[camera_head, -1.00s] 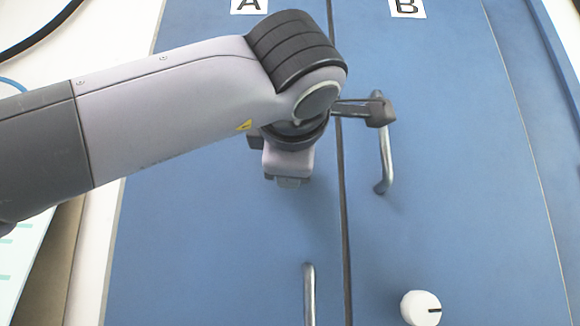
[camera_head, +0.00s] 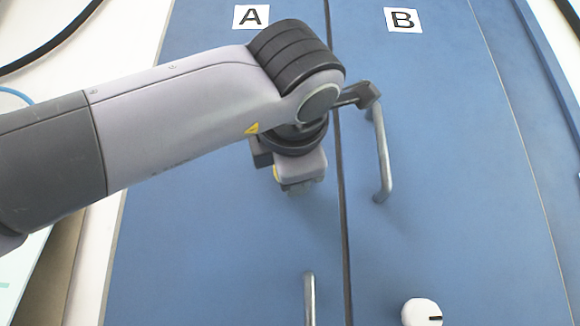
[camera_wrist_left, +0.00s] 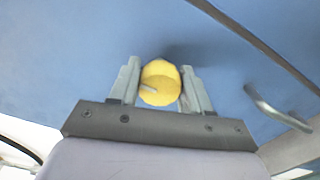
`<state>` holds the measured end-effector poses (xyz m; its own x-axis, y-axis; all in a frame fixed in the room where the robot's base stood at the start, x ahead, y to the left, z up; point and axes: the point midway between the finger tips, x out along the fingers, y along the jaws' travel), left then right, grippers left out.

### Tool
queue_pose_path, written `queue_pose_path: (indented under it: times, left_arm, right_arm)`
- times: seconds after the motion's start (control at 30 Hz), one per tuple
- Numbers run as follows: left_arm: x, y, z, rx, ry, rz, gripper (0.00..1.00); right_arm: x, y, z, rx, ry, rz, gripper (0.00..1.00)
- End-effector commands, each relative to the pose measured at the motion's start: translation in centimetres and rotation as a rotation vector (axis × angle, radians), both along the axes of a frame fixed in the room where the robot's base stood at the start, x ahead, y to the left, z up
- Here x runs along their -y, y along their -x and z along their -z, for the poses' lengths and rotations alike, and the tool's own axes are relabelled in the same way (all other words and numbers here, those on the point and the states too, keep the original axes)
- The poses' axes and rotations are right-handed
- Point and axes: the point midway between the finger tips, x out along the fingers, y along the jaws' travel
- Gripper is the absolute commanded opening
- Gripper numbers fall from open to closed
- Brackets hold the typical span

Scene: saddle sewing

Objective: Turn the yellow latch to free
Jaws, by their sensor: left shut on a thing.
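The yellow latch (camera_wrist_left: 160,92) is a round knob with a short pale mark on its left part. It stands on the blue panel in the left wrist view. My left gripper (camera_wrist_left: 160,69) is shut on it, with one grey finger touching each side. In the head view my left arm comes in from the left, with its wrist over door A. My right gripper is in neither view.
The blue front has door A (camera_head: 215,230) and door B (camera_head: 470,190), split by a dark seam. A metal handle (camera_head: 384,165) on door B is close to my wrist. Another handle (camera_head: 310,300) and a white knob (camera_head: 421,312) are lower down.

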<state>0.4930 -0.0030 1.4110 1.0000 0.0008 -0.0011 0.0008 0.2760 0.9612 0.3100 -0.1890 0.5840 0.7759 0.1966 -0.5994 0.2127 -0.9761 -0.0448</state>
Motion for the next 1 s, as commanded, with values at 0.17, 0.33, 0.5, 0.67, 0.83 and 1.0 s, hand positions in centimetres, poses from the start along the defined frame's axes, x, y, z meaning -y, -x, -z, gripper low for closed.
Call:
queue_pose_path:
  times: [0.17,0.33,0.5,0.67,0.83,1.0]
  left_arm:
    - [0.3,0.1,0.1,0.000,-0.003,0.007,0.17]
    - [0.2,0.1,0.0,0.000,-0.003,0.005,0.71]
    - [0.1,0.0,0.0,0.001,-0.002,0.003,0.71]
    - [0.1,1.0,0.0,0.002,-0.002,0.004,0.71]
    - [0.1,3.8,0.0,0.005,-0.003,0.005,0.71]
    - [0.2,6.2,0.0,0.004,-0.003,0.005,0.71]
  right_arm:
    - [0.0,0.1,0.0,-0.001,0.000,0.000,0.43]
    - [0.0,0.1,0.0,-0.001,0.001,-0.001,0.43]
    - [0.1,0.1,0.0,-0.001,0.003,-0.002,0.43]
    - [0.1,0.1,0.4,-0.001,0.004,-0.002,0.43]
    - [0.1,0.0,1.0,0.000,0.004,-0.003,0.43]
    - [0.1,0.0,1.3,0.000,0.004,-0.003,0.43]
